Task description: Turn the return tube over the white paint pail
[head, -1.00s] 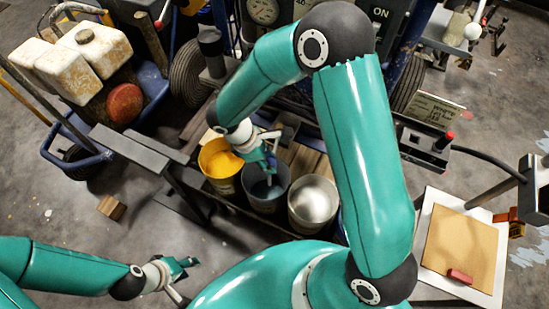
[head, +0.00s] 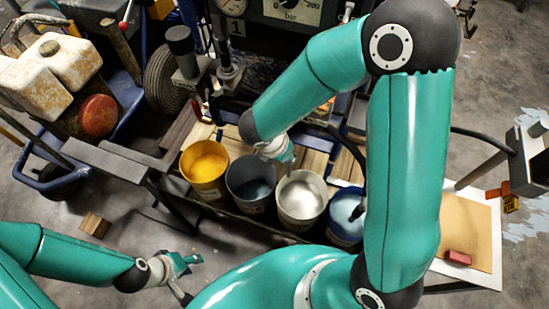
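The white paint pail (head: 302,213) stands in a row of pails, with pale, shiny contents. My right arm reaches over the row from the right. Its gripper (head: 286,158) is just behind and above the white pail's back rim, near the grey-blue pail. The fingertips are mostly hidden, so I cannot tell whether they hold anything. A black hose (head: 358,158) curves down behind the blue pail, partly covered by my arm; I cannot tell whether it is the return tube. My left gripper (head: 192,274) is open and empty at lower left, away from the pails.
A yellow pail (head: 203,183), a grey-blue pail (head: 250,203) and a blue pail (head: 346,232) share the row. The machine with gauges (head: 285,12) stands behind. A board with a red block (head: 458,257) lies at right. A wood block (head: 95,225) is on the floor.

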